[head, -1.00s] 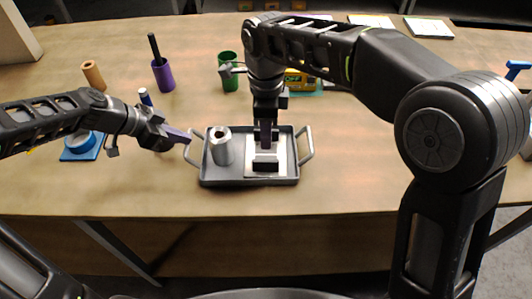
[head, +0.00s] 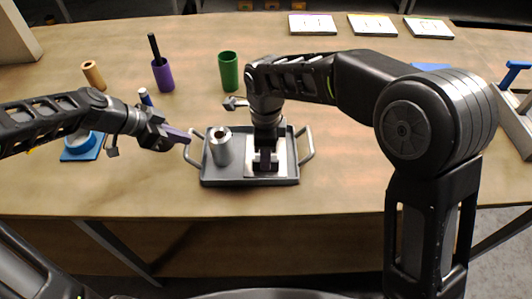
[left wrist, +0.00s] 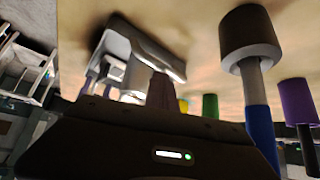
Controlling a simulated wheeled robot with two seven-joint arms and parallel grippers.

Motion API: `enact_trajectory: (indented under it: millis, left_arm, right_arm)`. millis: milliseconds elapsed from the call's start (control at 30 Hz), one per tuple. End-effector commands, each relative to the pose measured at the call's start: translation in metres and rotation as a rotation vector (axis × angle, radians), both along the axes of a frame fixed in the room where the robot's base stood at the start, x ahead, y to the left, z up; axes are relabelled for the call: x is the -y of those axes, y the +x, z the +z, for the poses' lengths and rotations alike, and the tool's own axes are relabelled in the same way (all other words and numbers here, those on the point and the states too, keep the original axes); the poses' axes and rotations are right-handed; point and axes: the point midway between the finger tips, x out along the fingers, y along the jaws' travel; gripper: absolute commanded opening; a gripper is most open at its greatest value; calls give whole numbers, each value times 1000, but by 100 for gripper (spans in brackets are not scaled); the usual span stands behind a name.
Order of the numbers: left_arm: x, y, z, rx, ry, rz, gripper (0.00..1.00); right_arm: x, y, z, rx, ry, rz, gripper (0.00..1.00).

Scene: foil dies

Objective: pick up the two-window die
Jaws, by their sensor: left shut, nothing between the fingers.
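A grey tray (head: 222,181) with two side handles stands near the table's front edge. A pale square plate (head: 283,168) lies in its right half, with a dark block (head: 266,169) on it, largely hidden by my right gripper. I cannot make out windows on that block. My right gripper (head: 266,160) points down at the block; whether its fingers grip it is not clear. My left gripper (head: 187,136) is shut and empty, just left of the tray's left handle. Its shut fingers also show in the left wrist view (left wrist: 161,90), with the tray (left wrist: 140,45) beyond.
A metal cylinder (head: 221,151) stands in the tray's left half. A purple cup (head: 163,78) with a black stick, a green cup (head: 229,71) and a tan cylinder (head: 93,74) stand behind. Several white cards (head: 312,24) lie at the back.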

Motion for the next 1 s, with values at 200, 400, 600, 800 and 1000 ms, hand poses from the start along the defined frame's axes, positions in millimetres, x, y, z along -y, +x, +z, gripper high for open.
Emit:
enact_trajectory:
  millis: [200, 400, 600, 800, 1000]
  left_arm:
    - [-2, 0, -2, -1, 3, 3, 0]
    - [-2, 0, -2, -1, 2, 3, 0]
    - [-2, 0, -2, -1, 2, 3, 0]
    - [-2, 0, -2, -1, 2, 3, 0]
    - [-2, 0, -2, -1, 1, 2, 0]
  right_arm:
    - [0, 0, -28, 0, 1, 0, 36]
    - [-1, 0, -30, 1, 1, 0, 36]
    - [-1, 0, -29, 1, 1, 0, 36]
    - [-1, 0, -29, 1, 1, -1, 36]
    - [-1, 0, -29, 1, 1, -1, 22]
